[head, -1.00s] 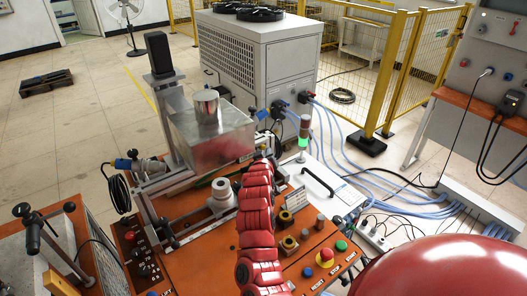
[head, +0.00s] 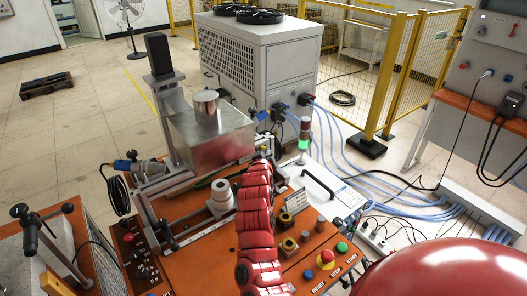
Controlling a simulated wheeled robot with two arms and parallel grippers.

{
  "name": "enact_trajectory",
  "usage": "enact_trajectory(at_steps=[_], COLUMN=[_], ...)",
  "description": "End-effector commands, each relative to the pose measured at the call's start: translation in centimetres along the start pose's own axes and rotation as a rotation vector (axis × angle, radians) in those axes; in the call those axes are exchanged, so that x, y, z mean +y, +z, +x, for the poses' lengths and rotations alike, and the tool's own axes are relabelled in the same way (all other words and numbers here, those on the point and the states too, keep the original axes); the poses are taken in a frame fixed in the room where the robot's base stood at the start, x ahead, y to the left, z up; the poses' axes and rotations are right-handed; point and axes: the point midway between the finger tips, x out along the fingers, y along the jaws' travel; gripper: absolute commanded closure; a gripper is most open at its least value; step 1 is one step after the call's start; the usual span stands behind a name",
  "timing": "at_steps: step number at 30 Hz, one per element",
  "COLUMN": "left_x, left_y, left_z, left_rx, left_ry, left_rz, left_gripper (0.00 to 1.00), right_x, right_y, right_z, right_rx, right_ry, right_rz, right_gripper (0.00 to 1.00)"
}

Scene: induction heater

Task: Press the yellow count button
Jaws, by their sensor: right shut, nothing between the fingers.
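The orange control panel (head: 295,280) lies at the bottom middle of the head view. My red segmented arm crosses the panel from the bottom edge, away from me. My right gripper (head: 263,160) is near its far end, shut and empty, its fingertips hardly distinguishable. My left gripper is out of view.
A steel box with a cylinder on top (head: 207,132) stands behind the panel. A signal lamp lit green (head: 303,144) and a black handle (head: 319,184) are to the right. Blue hoses (head: 345,160) run from the grey cabinet (head: 262,70). A toggle panel (head: 135,255) is at left.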

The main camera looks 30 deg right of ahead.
Motion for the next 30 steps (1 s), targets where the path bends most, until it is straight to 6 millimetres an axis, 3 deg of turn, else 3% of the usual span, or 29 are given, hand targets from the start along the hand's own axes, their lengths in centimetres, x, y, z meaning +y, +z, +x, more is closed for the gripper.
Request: enact_trajectory(at_steps=[17,30], left_x=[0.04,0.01], left_y=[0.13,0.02], left_z=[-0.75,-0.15], left_rx=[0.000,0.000], left_ry=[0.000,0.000], left_rz=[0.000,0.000], left_gripper=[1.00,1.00], right_x=[-0.27,-0.01], right_y=[-0.33,-0.32], right_z=[0.32,-0.04], right_rx=[0.003,0.003], right_ry=[0.000,-0.001], right_rz=[0.000,0.003], right_gripper=[1.00,1.00])
